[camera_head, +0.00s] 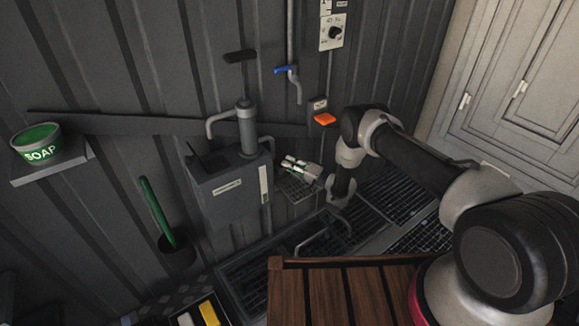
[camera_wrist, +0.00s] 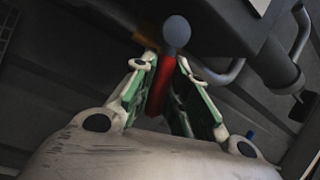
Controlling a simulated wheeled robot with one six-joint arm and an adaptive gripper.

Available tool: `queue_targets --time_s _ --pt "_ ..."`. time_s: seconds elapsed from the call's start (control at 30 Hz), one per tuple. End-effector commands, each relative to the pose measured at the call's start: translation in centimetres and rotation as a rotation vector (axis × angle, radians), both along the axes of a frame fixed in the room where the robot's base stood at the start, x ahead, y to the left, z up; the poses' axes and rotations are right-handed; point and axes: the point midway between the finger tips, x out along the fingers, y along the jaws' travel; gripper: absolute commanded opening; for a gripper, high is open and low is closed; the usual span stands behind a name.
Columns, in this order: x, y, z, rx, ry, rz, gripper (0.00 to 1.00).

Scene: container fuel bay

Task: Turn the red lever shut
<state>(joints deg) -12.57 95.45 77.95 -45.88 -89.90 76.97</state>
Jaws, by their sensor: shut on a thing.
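The red lever (camera_wrist: 161,84) stands between the two green-padded fingers of my gripper (camera_wrist: 167,68) in the wrist view. A round grey knob (camera_wrist: 177,31) at its end sticks out beyond the fingertips. My gripper is shut on the lever. In the head view my gripper (camera_head: 300,168) is low at the wall, just right of the grey pump box (camera_head: 231,188). The lever is hidden or too small to make out there, and its base is not clear in either view.
A soap tub (camera_head: 38,143) sits on a shelf at left. A slatted wooden surface (camera_head: 335,297) is in front, with dark floor grating (camera_head: 392,196) behind it.

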Motion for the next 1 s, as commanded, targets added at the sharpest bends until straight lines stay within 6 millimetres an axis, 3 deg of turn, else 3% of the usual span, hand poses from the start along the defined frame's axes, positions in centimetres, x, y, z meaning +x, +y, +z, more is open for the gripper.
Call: queue_targets --time_s 0.4,1.0 --pt "0.59 0.16 -1.04 0.187 0.126 0.006 0.00" --pt "0.64 0.20 -1.11 0.226 0.149 0.007 0.00"
